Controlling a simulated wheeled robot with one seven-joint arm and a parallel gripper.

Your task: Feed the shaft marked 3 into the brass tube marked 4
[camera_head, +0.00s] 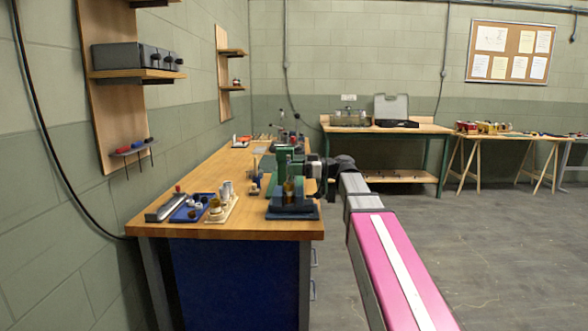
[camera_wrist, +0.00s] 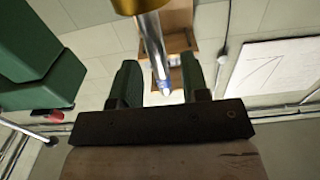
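The brass tube shows at the top edge of the wrist view (camera_wrist: 133,5), cut off by the frame. A bright metal shaft (camera_wrist: 154,45) with a blue band near its end extends from the tube's opening towards the space between my fingers. My gripper (camera_wrist: 160,82) has its two green fingers spread, with a visible gap on each side of the shaft's end. In the head view my gripper is by the green fixture (camera_head: 283,160) on the workbench; its fingers are hard to make out there. An upright brass-coloured piece (camera_head: 289,190) stands at that fixture. No number marks are legible.
A green block (camera_wrist: 35,55) stands close left of my fingers. On the wooden workbench (camera_head: 250,228) are a dark base plate (camera_head: 305,214), a blue tray (camera_head: 186,213), a pale rack (camera_head: 222,213) and a grey case (camera_head: 164,208).

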